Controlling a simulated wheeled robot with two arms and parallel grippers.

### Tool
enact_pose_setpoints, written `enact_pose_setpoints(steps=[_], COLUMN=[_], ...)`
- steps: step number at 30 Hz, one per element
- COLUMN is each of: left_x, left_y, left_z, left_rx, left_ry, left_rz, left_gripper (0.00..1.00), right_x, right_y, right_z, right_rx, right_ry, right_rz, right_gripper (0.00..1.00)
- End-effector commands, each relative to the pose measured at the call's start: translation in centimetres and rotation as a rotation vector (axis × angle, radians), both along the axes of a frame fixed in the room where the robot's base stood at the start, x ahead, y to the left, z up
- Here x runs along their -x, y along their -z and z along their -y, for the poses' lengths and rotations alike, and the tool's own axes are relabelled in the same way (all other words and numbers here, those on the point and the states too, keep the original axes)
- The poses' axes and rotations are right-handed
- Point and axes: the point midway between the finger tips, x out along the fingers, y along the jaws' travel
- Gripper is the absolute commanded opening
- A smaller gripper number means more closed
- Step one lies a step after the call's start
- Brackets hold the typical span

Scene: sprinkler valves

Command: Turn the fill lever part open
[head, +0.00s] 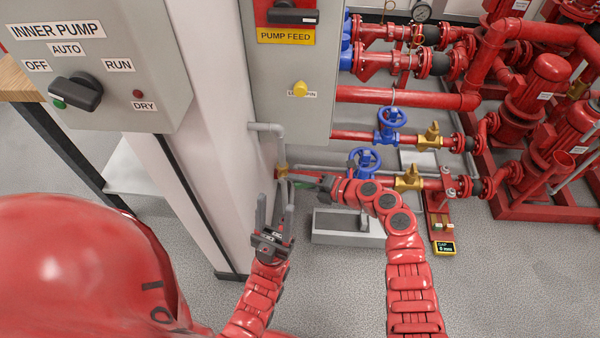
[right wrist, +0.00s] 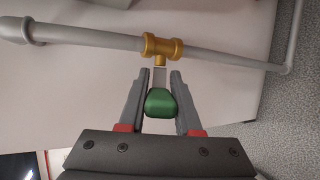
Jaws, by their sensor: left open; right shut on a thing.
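The fill lever is a short grey lever with a green grip (right wrist: 160,102), on a brass valve (right wrist: 162,47) in a thin grey pipe. In the head view the brass valve (head: 281,170) is low beside the white column, with the green grip (head: 301,185) partly hidden. My right gripper (head: 310,183) is shut on the green grip; in the right wrist view its fingers (right wrist: 161,95) stand on both sides of it. The lever points away from the pipe, roughly square to it. My left gripper (head: 274,208) is open and empty, fingers upward, in front of the column.
The white column (head: 210,130) stands just left of the valve. A grey control box (head: 100,65) and the pump feed box (head: 290,90) hang above. A grey open trough (head: 345,228) is on the floor below. Blue handwheels (head: 390,120) and red pipes are behind.

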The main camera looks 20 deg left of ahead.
Motion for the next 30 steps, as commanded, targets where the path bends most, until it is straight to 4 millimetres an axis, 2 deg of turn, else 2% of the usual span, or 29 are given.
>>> enact_pose_setpoints(steps=[10,11,15,25,30], left_x=[0.0,0.0,0.0,0.0,0.0], left_y=[-0.2,-0.2,-0.2,-0.3,-1.0], left_z=[0.0,0.0,0.0,0.0,0.0], left_rx=[-0.001,-0.001,-0.001,-0.001,-0.001], left_ry=[0.000,0.000,0.000,0.000,0.000], left_rz=[-0.001,-0.001,-0.001,-0.001,-0.001], left_gripper=[0.50,0.50,0.50,0.50,0.50], right_x=[0.2,0.2,0.1,0.0,0.2], right_y=[0.3,0.3,0.2,-0.1,-0.8], right_z=[0.0,0.0,0.0,0.1,2.1], right_rx=[0.012,0.012,0.011,0.008,0.010], right_ry=[-0.005,-0.005,-0.003,0.000,0.003], right_rz=[0.000,0.001,0.001,0.002,0.001], right_gripper=[0.00,0.36,0.61,0.62,0.62])
